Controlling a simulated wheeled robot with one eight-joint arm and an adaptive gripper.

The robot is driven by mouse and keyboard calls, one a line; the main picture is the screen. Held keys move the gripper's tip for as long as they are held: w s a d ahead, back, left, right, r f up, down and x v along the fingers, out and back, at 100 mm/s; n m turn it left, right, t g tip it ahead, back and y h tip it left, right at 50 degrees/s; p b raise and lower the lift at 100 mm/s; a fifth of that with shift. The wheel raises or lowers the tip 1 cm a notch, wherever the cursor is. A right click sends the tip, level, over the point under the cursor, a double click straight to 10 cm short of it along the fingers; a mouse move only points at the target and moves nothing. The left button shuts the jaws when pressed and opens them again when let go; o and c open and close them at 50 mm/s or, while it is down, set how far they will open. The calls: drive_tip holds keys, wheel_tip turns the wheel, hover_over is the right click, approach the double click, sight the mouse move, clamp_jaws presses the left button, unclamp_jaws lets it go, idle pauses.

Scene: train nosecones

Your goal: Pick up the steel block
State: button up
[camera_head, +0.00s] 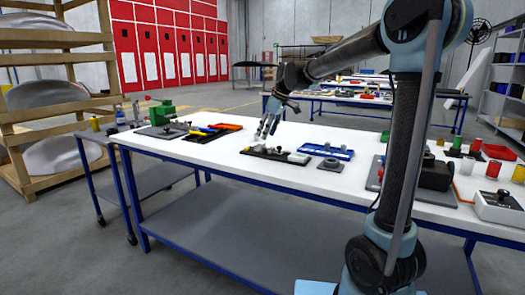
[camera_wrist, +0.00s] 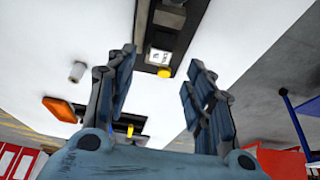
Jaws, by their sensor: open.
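A small silver-grey block (camera_wrist: 158,56), which looks like the steel block, sits in a long black tray (camera_wrist: 183,45) in the wrist view. A round yellow piece (camera_wrist: 164,72) lies beside it. In the head view the black tray (camera_head: 262,153) lies on the white table, with small light and dark pieces in it. I cannot tell there which piece is the block. My gripper (camera_head: 267,129) is above the tray's left part, pointing down. In the wrist view my gripper (camera_wrist: 162,68) is open and empty, with the block seen between its spread fingers.
The white table (camera_head: 225,153) also holds a blue tray (camera_head: 327,151) right of the black tray, and a dark square plate (camera_head: 330,165). A green vise (camera_head: 161,113) stands at the left. In the wrist view, a grey cylinder (camera_wrist: 77,71) and an orange block (camera_wrist: 60,108) lie left of my fingers.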

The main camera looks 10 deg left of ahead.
sight(262, 148)
drive_tip(key=shift+x, duration=2.7)
drive_tip(key=shift+d, duration=0.1)
clamp_jaws()
